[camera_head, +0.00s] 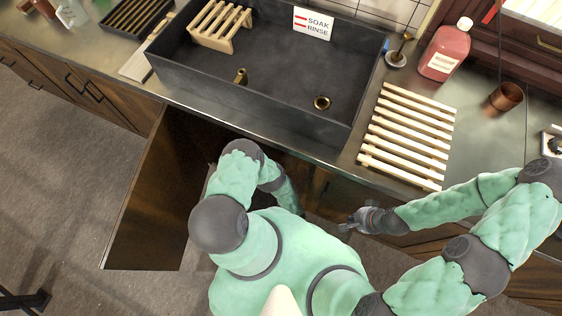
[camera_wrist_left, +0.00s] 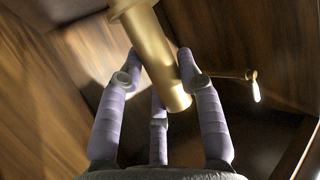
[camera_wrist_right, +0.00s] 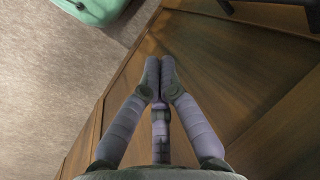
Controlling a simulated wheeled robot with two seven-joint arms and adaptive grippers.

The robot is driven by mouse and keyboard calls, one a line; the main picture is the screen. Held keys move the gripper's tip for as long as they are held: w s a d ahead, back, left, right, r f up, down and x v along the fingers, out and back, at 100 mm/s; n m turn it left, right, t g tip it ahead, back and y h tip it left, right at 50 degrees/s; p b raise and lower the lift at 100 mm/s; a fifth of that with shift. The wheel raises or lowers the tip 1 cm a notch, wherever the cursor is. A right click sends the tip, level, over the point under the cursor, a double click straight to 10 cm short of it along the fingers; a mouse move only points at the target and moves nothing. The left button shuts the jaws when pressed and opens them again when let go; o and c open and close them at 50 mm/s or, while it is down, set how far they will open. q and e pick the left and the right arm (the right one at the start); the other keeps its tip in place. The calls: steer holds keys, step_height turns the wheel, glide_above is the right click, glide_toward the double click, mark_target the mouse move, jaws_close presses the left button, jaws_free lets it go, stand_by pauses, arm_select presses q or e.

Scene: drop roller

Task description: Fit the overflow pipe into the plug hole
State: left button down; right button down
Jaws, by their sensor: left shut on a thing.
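In the head view a round brass plug hole (camera_head: 322,102) sits in the floor of the dark sink (camera_head: 265,85). A short brass fitting (camera_head: 241,76) stands left of it; I cannot tell if it is the overflow pipe. My left arm reaches under the counter, and its gripper is hidden in the head view. In the left wrist view my left gripper (camera_wrist_left: 160,85) is shut on a brass pipe (camera_wrist_left: 160,60) with a wider collar at its top, inside the wooden cabinet. My right gripper (camera_head: 350,222) is shut and empty, in front of the cabinet.
A slatted wooden rack (camera_head: 408,135) lies right of the sink, and a smaller one (camera_head: 214,25) is in its left corner. A pink bottle (camera_head: 445,50) and a copper cup (camera_head: 504,97) stand on the counter.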

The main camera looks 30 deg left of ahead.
arm_select(q)
steer(key=shift+r+p, duration=2.3)
steer(key=shift+r, duration=0.8)
